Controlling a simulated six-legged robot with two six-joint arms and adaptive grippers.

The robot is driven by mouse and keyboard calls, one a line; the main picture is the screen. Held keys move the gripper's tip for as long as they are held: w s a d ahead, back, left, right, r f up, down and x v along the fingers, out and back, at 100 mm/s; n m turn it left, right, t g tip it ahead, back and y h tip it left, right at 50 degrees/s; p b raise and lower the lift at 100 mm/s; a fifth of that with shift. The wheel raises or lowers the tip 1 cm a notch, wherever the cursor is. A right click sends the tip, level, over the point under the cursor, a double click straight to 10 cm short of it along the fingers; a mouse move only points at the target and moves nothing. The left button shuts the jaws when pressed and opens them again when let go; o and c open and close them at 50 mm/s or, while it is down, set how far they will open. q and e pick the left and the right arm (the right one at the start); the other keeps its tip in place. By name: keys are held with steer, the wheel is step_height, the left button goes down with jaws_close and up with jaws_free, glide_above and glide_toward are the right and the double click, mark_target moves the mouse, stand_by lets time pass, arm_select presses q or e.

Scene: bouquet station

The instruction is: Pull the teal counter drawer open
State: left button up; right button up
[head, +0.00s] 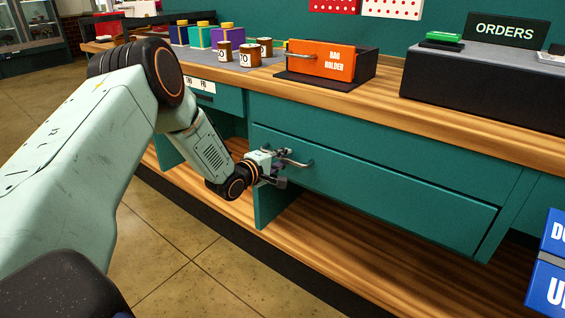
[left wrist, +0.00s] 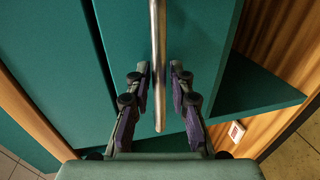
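The teal counter drawer (head: 400,205) is the wide lower front under the wooden counter. It looks shut or nearly so. Its metal bar handle (head: 301,163) is at the front's left part. My left gripper (head: 284,168) is at this handle. In the left wrist view the handle bar (left wrist: 157,50) runs between the two fingers of my left gripper (left wrist: 159,72), with a gap on each side. The fingers are open around the bar and do not appear to touch it. My right gripper is not in view.
On the counter (head: 390,92) stand an orange bag holder (head: 320,60), several labelled brown pots (head: 247,54) and a dark stand with an ORDERS sign (head: 505,32). A wooden lower shelf (head: 350,260) lies below the drawer. Blue boxes (head: 550,280) are at the right edge. Floor is free at lower left.

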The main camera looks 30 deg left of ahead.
arm_select(q)
steer(key=shift+w+d, duration=0.1)
jaws_close()
stand_by(0.6)
